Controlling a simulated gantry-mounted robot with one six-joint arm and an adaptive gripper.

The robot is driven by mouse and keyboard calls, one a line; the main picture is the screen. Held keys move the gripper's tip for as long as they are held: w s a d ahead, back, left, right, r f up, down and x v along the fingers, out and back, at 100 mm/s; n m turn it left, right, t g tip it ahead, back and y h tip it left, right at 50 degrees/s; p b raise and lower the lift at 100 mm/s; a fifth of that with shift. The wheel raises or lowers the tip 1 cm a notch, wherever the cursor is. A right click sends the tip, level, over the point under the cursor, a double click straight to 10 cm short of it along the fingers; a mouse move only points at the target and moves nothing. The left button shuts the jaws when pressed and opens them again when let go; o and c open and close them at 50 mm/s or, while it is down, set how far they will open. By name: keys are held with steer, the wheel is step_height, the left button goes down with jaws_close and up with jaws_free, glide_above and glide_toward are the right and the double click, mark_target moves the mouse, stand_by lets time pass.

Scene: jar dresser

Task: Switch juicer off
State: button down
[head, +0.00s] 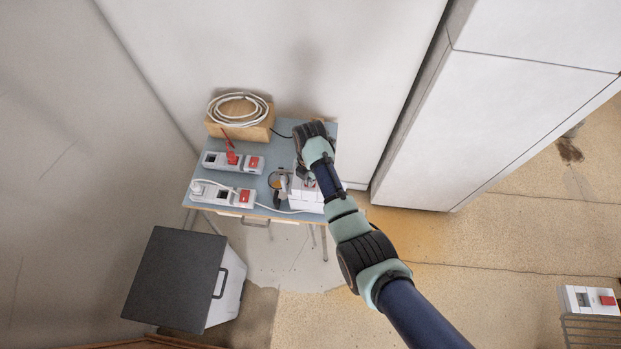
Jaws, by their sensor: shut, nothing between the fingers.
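A white boxy appliance (306,198), which looks like the juicer, stands at the right front of the blue-grey table (283,129). My arm reaches in from the lower right and covers much of it. My gripper (308,180) is small in the head view, shut and empty, just above or against the appliance. I cannot tell whether they touch. Two white power strips with red switches lie to the left: a rear strip (218,161) with a red plug (232,157), and a front strip (212,193) with a white cable. The appliance's own switch is not clearly visible.
A wooden block (240,131) bearing a coiled white cable (238,107) stands at the table's back left. A dark-topped white box (175,277) stands on the floor. A tall white cabinet (480,120) is to the right. Another red-switched device (590,300) is at the far right.

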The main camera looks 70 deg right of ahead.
step_height(320, 180, up, 7)
steer(key=p, duration=0.6)
steer(key=shift+f, duration=0.25)
steer(key=w+a+r+m+t+h+p, duration=0.1)
steer(key=w+a+r+m+t, duration=0.25)
steer(key=w+a+r, duration=0.5)
steer(key=w+a+r+m+t+h+p, duration=0.15)
steer(key=w+a+r+m, duration=0.35)
steer(key=a, duration=0.6)
steer(key=s+a+r+m+t+y, duration=0.1)
steer(key=s+a+r+m+t, duration=0.1)
steer(key=a+r, duration=0.7)
steer(key=s+a+r+m+t+y+p, duration=0.1)
steer(key=s+a+r+m+t, duration=0.2)
steer(key=a+r, duration=0.7)
steer(key=a+m+t, duration=0.1)
steer(key=t, duration=0.1)
steer(key=shift+a+r+t, duration=0.15)
steer(key=shift+a+t, duration=0.2)
steer(key=shift+t, duration=0.05)
